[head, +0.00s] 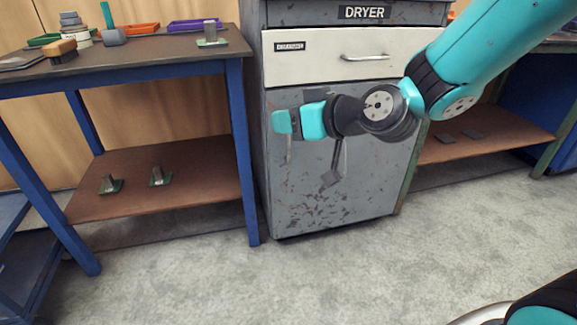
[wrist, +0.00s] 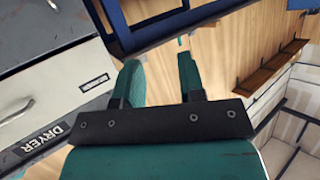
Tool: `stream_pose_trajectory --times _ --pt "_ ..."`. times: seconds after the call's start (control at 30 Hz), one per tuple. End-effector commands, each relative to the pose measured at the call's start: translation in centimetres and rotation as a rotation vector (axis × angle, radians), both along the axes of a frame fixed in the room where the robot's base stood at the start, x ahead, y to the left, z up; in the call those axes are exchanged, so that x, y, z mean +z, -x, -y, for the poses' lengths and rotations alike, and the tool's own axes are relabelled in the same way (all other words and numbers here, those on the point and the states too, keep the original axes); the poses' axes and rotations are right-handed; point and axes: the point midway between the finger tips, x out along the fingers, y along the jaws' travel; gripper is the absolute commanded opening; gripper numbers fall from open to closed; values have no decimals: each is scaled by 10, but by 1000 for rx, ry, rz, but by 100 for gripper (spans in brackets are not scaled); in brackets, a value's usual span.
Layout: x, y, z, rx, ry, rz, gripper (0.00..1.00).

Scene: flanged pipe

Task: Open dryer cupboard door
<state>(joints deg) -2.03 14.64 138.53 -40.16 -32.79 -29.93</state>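The dryer cupboard (head: 330,215) is a worn grey cabinet under the DRYER label, with a plain grey door below a white drawer. A thin vertical handle (head: 289,152) shows near the door's left edge, its upper part hidden behind my gripper. My gripper (head: 284,122) is in front of the upper left of the door, pointing left in the head view. In the wrist view my gripper (wrist: 160,85) has its two fingers apart, with nothing clearly held between them. I cannot tell whether the handle lies between the fingers or whether they touch it.
The white drawer (head: 335,55) with a horizontal handle (head: 365,57) is shut above the door. A blue-legged workbench (head: 150,52) with trays and tools stands close on the left. Another bench shelf (head: 485,135) is on the right. The floor (head: 330,265) in front is clear.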

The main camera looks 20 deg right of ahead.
Motion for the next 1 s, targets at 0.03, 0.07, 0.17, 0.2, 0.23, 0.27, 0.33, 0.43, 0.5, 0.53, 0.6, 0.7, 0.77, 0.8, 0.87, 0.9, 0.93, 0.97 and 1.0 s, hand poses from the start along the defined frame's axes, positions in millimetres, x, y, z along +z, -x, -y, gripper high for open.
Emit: stream_pose_trajectory --times 0.03,0.07,0.17,0.2,0.23,0.27,0.33,0.43,0.5,0.53,0.6,0.7,0.77,0.8,0.87,0.9,0.93,0.97,1.0 --pt "-49 -13 10 -47 -10 42 37" --pt "-61 -20 16 -75 -17 72 37" --pt "-100 -41 37 -173 -28 167 37" --pt "-113 -48 45 -210 -29 201 37" --pt "-123 -52 51 -238 -30 223 37" --pt "-132 -56 57 -264 -28 245 37" --pt "-148 -64 70 -320 -27 287 37" --pt "-164 -70 84 -378 -22 330 37" --pt "-169 -73 90 -405 -19 348 37" --pt "-170 -74 92 -412 -17 354 37" --pt "-170 -77 93 -423 -16 361 37" --pt "-165 -85 92 -425 -17 363 37" --pt "-163 -92 90 -424 -16 362 37" --pt "-163 -98 89 -423 -16 361 37" --pt "-162 -109 86 -421 -15 362 37" --pt "-161 -117 84 -420 -15 362 37" --pt "-161 -123 83 -420 -15 361 37" --pt "-161 -129 82 -420 -15 362 37" --pt "-161 -136 80 -420 -15 363 37"
